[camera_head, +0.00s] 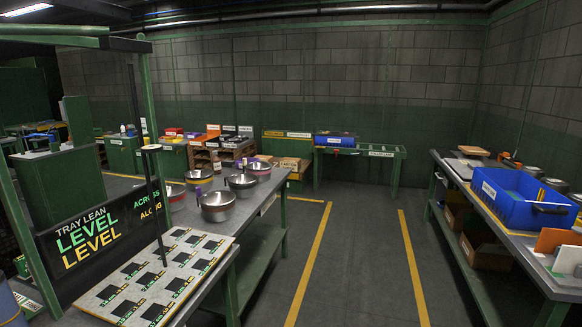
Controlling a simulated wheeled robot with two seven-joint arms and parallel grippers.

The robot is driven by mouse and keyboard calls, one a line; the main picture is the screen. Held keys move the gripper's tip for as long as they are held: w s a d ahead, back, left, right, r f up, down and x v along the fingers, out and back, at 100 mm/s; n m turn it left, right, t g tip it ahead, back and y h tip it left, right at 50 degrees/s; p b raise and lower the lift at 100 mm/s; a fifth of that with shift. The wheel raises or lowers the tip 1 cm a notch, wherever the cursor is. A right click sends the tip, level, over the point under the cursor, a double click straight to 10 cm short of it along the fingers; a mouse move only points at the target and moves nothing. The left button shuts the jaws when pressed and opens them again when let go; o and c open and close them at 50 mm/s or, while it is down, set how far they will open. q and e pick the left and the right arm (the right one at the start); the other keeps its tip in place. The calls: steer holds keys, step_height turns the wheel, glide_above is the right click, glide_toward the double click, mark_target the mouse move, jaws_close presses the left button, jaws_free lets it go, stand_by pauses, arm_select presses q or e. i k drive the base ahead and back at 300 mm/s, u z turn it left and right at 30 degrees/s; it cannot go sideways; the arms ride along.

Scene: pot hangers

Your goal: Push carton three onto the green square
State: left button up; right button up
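No carton marked three can be made out, and no green square on the floor or a table top can be picked out. Plain brown cardboard boxes sit on the lower shelf of the right-hand bench: a nearer one (485,252) and a farther one (454,216). I can read no number on them. More brown boxes (291,165) stand by the back wall, too small to read. Neither of my grippers shows in the head view.
A bench (259,196) at left centre holds several metal pots (218,205) and a patterned board (157,276). A black sign (104,226) reads "TRAY LEAN LEVEL LEVEL". The right bench (504,238) carries a blue bin (507,196). Yellow lines (414,267) edge clear floor (357,265) between benches.

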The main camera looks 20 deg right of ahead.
mark_target(291, 164)
steer(key=z, duration=1)
steer(key=i, duration=7.65)
steer(key=u, duration=2.4)
